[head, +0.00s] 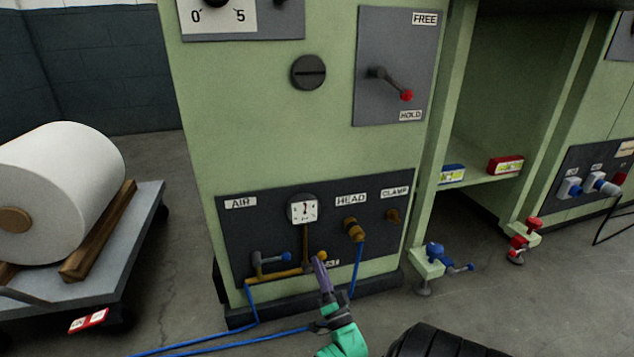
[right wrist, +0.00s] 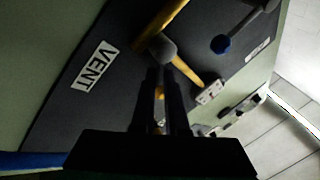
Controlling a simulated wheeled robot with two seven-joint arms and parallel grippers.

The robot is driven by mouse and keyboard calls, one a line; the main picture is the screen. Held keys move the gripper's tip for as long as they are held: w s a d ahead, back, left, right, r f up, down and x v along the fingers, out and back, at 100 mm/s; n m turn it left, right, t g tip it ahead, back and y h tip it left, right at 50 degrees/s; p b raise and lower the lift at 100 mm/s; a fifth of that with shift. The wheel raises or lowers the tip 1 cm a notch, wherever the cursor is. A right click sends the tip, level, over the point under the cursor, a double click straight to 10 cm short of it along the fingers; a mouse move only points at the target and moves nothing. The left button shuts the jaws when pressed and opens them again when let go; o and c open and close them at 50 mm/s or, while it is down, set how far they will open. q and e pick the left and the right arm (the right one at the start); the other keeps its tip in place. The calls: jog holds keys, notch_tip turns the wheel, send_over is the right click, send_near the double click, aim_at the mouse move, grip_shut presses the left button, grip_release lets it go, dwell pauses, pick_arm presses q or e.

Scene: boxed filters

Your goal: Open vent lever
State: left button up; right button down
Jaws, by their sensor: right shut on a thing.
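The dark valve panel (head: 240,225) is low on the green machine. The vent lever shows its yellow-orange knob (head: 320,256) in the head view, at the right end of a brass pipe. In the right wrist view the VENT label (right wrist: 95,70) is clear, and the lever's grey hub (right wrist: 163,47) sits beyond my fingertips. My right gripper (head: 319,264) is shut on the vent lever; a bit of yellow (right wrist: 160,92) shows between its dark fingers (right wrist: 163,80). The gripper partly hides the lever and label in the head view. My left gripper is not in view.
Above are a white gauge (head: 303,211) and a brass HEAD fitting (head: 354,229). Blue hoses (head: 250,307) run down to the floor. A cart (head: 140,230) with a white roll (head: 65,185) stands left.

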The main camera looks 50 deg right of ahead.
jog(key=shift+w, duration=0.1)
jog(key=c, duration=0.9)
grip_release()
jog(key=p+v, duration=0.1)
jog(key=v, duration=0.6)
jog(key=shift+s+a+f, duration=0.1)
jog(key=shift+s+f, duration=0.05)
jog(key=shift+s, duration=0.1)
